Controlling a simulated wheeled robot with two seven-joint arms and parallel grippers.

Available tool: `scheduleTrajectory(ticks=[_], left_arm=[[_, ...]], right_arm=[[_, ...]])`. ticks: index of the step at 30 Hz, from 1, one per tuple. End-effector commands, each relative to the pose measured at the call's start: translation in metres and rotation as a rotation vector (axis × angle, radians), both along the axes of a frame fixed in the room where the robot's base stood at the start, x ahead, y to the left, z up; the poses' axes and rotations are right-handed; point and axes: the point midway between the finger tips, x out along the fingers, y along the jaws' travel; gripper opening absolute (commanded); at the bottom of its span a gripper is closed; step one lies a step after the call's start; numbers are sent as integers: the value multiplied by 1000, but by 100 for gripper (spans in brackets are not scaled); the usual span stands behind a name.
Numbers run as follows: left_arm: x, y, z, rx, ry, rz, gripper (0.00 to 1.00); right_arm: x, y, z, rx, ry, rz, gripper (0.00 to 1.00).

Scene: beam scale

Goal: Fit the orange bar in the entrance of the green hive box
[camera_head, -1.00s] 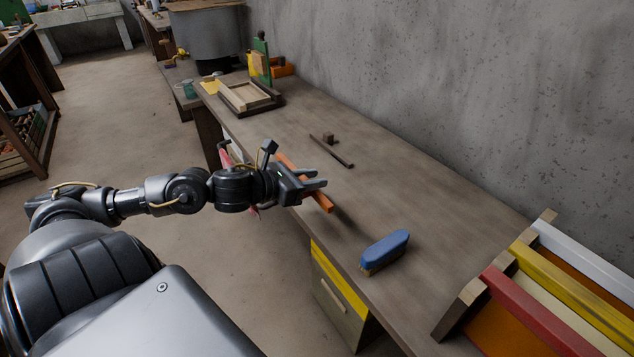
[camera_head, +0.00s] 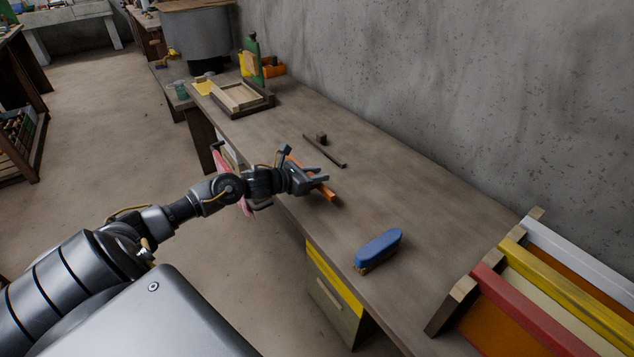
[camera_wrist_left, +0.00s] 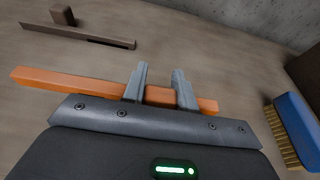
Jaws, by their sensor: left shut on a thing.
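The long thin orange bar (camera_head: 328,193) is held crosswise in my left gripper (camera_head: 321,183), above the workbench near its front edge. In the left wrist view the bar (camera_wrist_left: 60,81) runs across the jaws of the gripper (camera_wrist_left: 160,72), with its longer part out to the left. The two fingers are shut on it. I cannot tell how high it is above the bench. I cannot pick out a green hive box for certain. My right gripper is not in view.
A blue brush (camera_head: 379,247) lies on the bench. A dark notched strip (camera_head: 324,151) and a small block (camera_head: 321,139) lie behind the gripper. A wooden tray (camera_head: 262,104) and an upright green piece (camera_head: 252,50) stand farther back. Coloured hive frames (camera_head: 540,303) are at right.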

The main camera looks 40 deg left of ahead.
Motion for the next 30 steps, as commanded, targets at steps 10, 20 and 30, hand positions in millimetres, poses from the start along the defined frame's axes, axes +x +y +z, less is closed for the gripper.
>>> scheduleTrajectory(ticks=[10,20,30], left_arm=[[10,4,-30,-3,3,1,0],[10,5,-40,1,0,0,0],[10,5,-43,0,1,0,44]], right_arm=[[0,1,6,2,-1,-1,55],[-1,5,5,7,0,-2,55],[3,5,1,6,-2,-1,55]])
